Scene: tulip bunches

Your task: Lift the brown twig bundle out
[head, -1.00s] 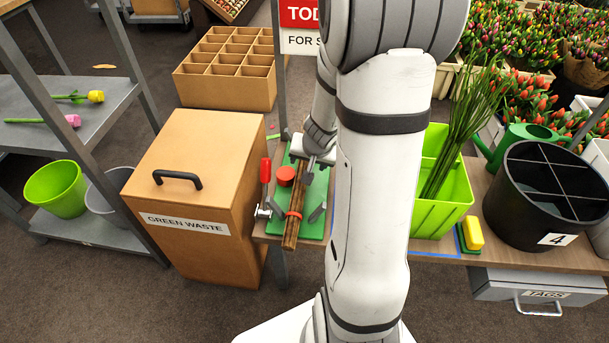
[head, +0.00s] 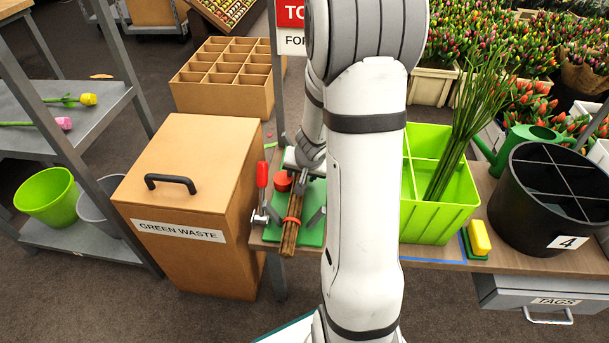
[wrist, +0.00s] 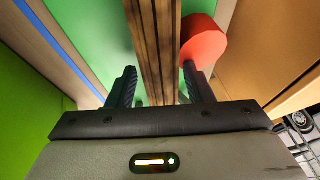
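The brown twig bundle (head: 290,236) lies along the green board (head: 312,235) on the bench in the head view, with a red band (head: 291,221) near its close end. My gripper (head: 304,177) is over its farther part, partly hidden by my arm. In the wrist view the bundle (wrist: 158,45) runs between the two dark fingers of my gripper (wrist: 160,88). The fingers are open, one on each side, with green showing between them and the bundle. A red round knob (wrist: 203,42) is close beside the bundle, near the right finger.
A red-handled clamp (head: 262,190) stands at the board's left edge, beside the green waste bin (head: 185,220). Right of my arm are a lime divided crate (head: 440,222) with green stems, a yellow sponge (head: 480,238) and a black divided bucket (head: 535,235).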

